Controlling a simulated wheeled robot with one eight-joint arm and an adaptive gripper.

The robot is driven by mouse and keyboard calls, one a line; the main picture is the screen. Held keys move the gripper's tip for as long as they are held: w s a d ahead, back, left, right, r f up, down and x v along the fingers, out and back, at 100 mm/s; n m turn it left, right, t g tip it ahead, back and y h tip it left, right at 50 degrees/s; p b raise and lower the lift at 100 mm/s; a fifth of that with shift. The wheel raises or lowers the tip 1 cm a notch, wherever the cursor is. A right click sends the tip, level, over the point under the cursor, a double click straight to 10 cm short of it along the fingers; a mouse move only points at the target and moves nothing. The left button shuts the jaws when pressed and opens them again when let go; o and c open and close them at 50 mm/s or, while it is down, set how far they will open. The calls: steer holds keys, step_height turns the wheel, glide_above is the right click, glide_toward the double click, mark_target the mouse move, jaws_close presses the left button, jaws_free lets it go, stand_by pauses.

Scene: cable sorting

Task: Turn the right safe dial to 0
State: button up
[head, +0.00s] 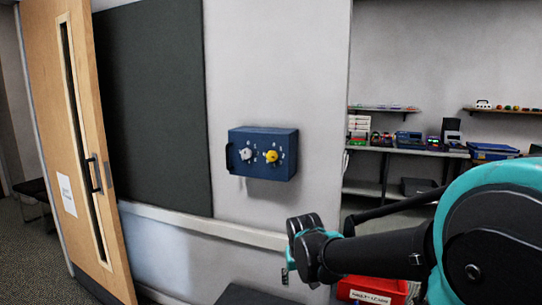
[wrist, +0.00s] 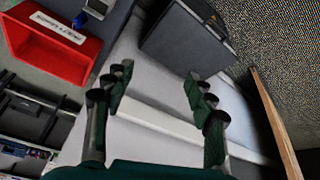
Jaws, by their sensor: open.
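The blue safe box (head: 263,171) is mounted on the grey wall in the head view. Its right dial (head: 271,156) is yellow, with small white marks around it. Its left dial (head: 246,154) is pale grey. The marks are too small to read, so I cannot tell the setting of either dial. My gripper (head: 289,267) is below and slightly right of the safe, apart from it. In the wrist view my gripper (wrist: 160,82) has its fingers spread wide with nothing between them. The safe does not show in the wrist view.
A pale rail (head: 215,229) runs along the wall below the safe. A red bin (head: 371,291) stands low at right, and a dark case (wrist: 184,38) lies below. A wooden door (head: 88,130) is at left. Shelves with devices are behind at right. Space before the safe looks clear.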

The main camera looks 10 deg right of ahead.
steer(key=w+a+r+m+t+h, duration=0.1)
steer(key=w+a+r, duration=0.1)
steer(key=w+r, duration=0.6)
steer(key=w+a+r+m+h, duration=0.15)
steer(key=w+r, duration=0.35)
steer(key=r, duration=0.6)
steer(key=m+t, duration=0.2)
steer(key=m, duration=0.1)
glide_toward(271, 153)
steer(key=shift+n+h, duration=0.25)
steer(key=shift+h, duration=0.2)
steer(key=x, duration=0.9)
steer(key=shift+w+a+f, duration=0.2)
steer(key=shift+f, duration=0.25)
steer(key=c, duration=1.1)
steer(key=shift+c, duration=0.2)
